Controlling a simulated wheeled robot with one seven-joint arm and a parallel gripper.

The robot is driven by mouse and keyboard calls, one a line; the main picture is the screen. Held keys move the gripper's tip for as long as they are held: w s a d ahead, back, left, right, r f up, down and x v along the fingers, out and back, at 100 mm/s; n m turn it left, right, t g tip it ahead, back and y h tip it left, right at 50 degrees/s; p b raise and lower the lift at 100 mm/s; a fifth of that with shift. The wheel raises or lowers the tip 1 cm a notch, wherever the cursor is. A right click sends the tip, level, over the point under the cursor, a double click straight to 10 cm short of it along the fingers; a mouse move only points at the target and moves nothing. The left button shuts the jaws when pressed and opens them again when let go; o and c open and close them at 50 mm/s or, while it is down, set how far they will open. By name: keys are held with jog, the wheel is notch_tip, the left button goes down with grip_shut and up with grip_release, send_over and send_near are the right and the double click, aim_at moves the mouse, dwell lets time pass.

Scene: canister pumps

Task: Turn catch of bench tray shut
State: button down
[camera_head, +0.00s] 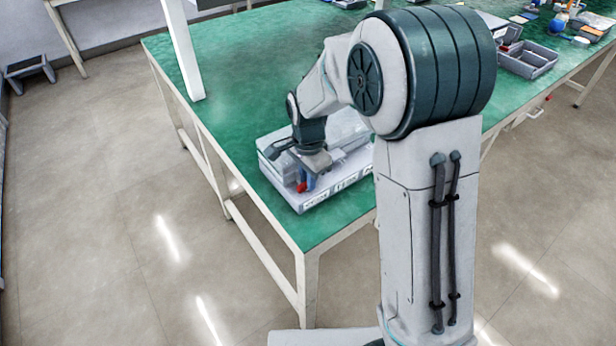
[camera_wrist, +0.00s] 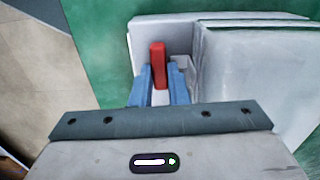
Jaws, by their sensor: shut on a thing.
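The bench tray (camera_head: 325,196) is a pale grey-white box with a clear-looking cover, standing near the corner of the green bench. Its catch (camera_wrist: 157,62) is a small red lever at the tray's edge; it shows as a red spot in the head view (camera_head: 301,187). My gripper (camera_wrist: 160,88) reaches down to the catch, with its blue fingers on either side of the red lever and closed on it. In the head view my gripper (camera_head: 305,180) is at the tray's front left. The fingers hide the lower part of the catch.
The green bench (camera_head: 188,116) is clear to the left of the tray. A grey open bin (camera_head: 527,60) and several small items stand at the far right. A white post (camera_head: 183,50) rises at the bench's back left.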

jog(key=n, duration=0.5)
jog(key=shift+w+a, duration=0.1)
jog(key=shift+w, duration=0.05)
jog(key=n, duration=0.5)
jog(key=shift+a+r+n, duration=0.1)
jog(key=shift+a+n, duration=0.05)
jog(key=shift+n, duration=0.15)
jog(key=n, duration=0.3)
jog(key=shift+a+n, duration=0.15)
jog(key=shift+n, duration=1.75)
jog(key=c, duration=1.7)
grip_release()
